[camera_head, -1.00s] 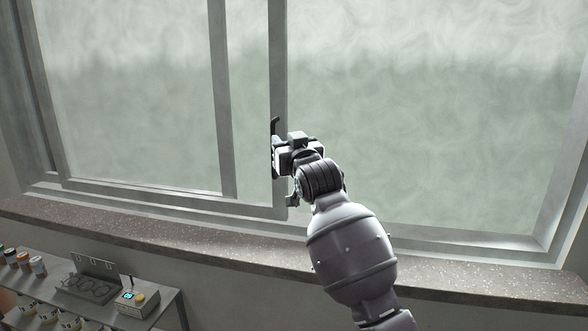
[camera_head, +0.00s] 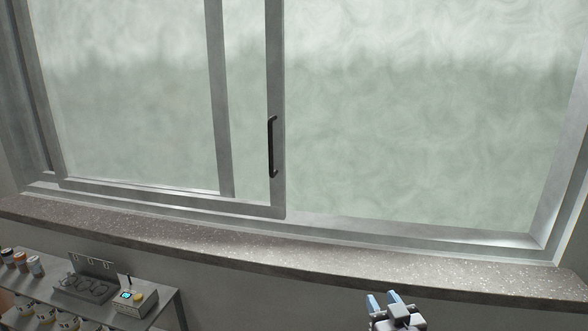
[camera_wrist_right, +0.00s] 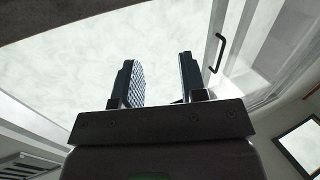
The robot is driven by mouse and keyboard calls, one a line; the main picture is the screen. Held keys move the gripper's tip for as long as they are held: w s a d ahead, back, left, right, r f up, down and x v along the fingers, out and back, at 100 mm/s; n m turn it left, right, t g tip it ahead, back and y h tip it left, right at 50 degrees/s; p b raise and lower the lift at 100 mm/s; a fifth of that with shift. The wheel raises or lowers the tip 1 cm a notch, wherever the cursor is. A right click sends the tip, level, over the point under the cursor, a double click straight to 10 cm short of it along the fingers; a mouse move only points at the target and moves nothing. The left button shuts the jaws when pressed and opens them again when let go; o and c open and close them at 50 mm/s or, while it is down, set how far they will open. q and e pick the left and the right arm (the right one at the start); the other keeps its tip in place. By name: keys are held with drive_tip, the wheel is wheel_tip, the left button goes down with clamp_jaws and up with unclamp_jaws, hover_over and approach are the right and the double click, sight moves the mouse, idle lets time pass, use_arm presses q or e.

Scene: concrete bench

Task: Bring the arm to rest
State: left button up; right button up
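My right gripper (camera_head: 384,300) is at the bottom of the head view, below the window sill and away from the window. In the right wrist view its two fingers (camera_wrist_right: 157,80) stand apart with nothing between them. The black window handle (camera_head: 271,147) is on the upright edge of the sliding window frame (camera_head: 278,60), and nothing touches it. The handle also shows in the right wrist view (camera_wrist_right: 219,52), to the right of the fingers. My left gripper is not in view.
A speckled sill (camera_head: 200,236) runs below the frosted window (camera_head: 420,120). At the lower left a grey shelf holds several small jars (camera_head: 36,264), a dark rack (camera_head: 88,287) and a small device with a lit display (camera_head: 127,296). A dark-framed panel (camera_wrist_right: 300,145) shows in the wrist view.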

drive_tip(key=s+d+f+g+h, duration=0.1)
drive_tip(key=s+d+f, duration=0.3)
drive_tip(key=s+f, duration=0.6)
drive_tip(key=s+d+f+m+g+h, duration=0.1)
drive_tip(key=s+d+f+g, duration=0.3)
drive_tip(key=s+f, duration=0.6)
drive_tip(key=s+d, duration=0.1)
drive_tip(key=s, duration=0.4)
drive_tip(key=shift+s+g+h, duration=0.25)
drive_tip(key=shift+g+h, duration=0.05)
drive_tip(key=shift+a, duration=0.1)
